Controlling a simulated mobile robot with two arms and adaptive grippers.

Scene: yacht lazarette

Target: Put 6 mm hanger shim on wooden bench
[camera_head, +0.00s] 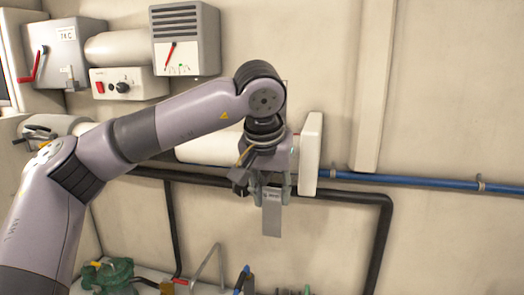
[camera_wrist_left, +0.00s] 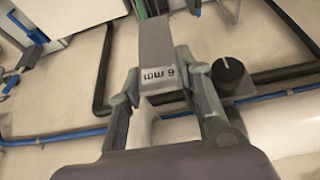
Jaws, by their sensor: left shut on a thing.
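My left gripper (camera_head: 272,192) is shut on the 6 mm hanger shim (camera_head: 272,217), a flat grey metal plate that hangs down from the fingertips in the head view. The left wrist view shows the shim (camera_wrist_left: 162,50) between the fingers of my left gripper (camera_wrist_left: 162,92), with a "6 mm" label facing the camera. The shim is in the air in front of the wall, apart from the pipes behind it. I cannot make out the wooden bench in either view. My right gripper is not in view.
A blue pipe (camera_head: 420,182) and a black pipe (camera_head: 345,195) run along the wall behind the gripper. A green pump-like fitting (camera_head: 113,275) and several small tools stand along the bottom. Control boxes (camera_head: 186,38) hang at upper left.

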